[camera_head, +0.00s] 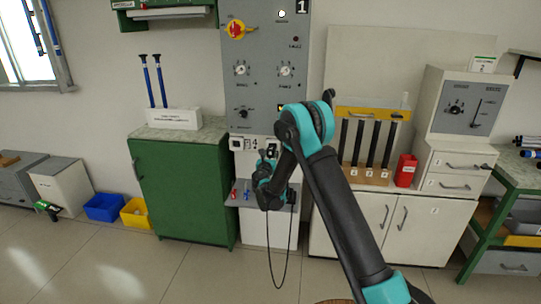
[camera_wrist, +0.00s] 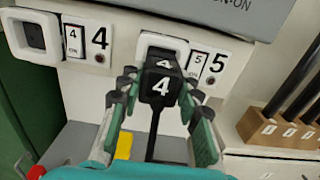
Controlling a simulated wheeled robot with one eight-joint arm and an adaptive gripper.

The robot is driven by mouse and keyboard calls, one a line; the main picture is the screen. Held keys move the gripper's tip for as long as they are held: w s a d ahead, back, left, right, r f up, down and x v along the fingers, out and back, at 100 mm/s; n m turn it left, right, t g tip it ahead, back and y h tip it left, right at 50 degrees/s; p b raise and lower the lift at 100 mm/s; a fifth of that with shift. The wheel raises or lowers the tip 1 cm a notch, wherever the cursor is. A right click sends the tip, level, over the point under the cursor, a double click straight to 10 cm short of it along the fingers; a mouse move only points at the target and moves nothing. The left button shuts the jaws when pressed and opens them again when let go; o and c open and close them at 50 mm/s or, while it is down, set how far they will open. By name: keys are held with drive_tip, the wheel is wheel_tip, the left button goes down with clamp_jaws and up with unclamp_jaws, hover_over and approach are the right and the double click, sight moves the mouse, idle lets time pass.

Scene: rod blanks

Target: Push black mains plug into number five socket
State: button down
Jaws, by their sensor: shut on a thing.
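The black mains plug (camera_wrist: 158,87), marked with a white 4, is between the fingertips of my gripper (camera_wrist: 158,78) in the wrist view. My gripper is shut on it. The number five socket (camera_wrist: 162,42) is directly beyond the plug, which hides most of it; its 5 label shows to the right. I cannot tell whether the plug touches the socket. The plug's black cord (camera_wrist: 151,140) runs down between the fingers. In the head view my gripper (camera_head: 268,156) is at the socket row below the grey panel, and the cord (camera_head: 272,265) hangs in a loop.
The number four socket (camera_wrist: 35,36) is to the left and looks empty. A green cabinet (camera_head: 182,190) stands left; a white cabinet with black rods (camera_head: 370,144) stands right.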

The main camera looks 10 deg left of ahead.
drive_tip(key=shift+w, duration=1.35)
drive_tip(key=c, duration=1)
unclamp_jaws()
drive_tip(key=s, duration=1.2)
drive_tip(key=shift+a, duration=0.15)
